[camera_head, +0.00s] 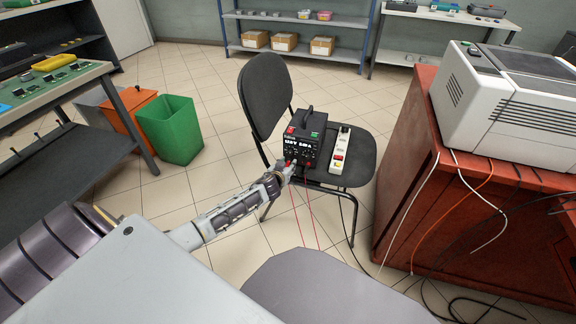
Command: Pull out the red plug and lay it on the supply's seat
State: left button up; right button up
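A small black power supply (305,138) with a lit display and a top handle stands on the dark seat (352,172) of a black chair. My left gripper (289,168) is at the lower left of the supply's front panel. A small patch of red shows at its fingertips, likely the red plug (288,162); the gripper mostly hides it. I cannot tell whether the fingers are closed on it. Thin red leads (306,205) hang from the supply's front, past the seat's edge. My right gripper is not in view.
A white power strip (339,150) with a red switch lies on the seat, right of the supply. The chair's backrest (265,95) rises behind left. A red cabinet (440,190) with hanging cables stands right. A green bin (170,130) stands left on the floor.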

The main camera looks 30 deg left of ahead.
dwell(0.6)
pick_arm(q)
grip_shut()
jog(key=s+d+p, duration=0.1)
jog(key=s, duration=0.5)
jog(key=shift+d+p, duration=0.2)
jog(key=shift+p, duration=0.2)
dwell(2.1)
jog(key=shift+r, duration=0.1)
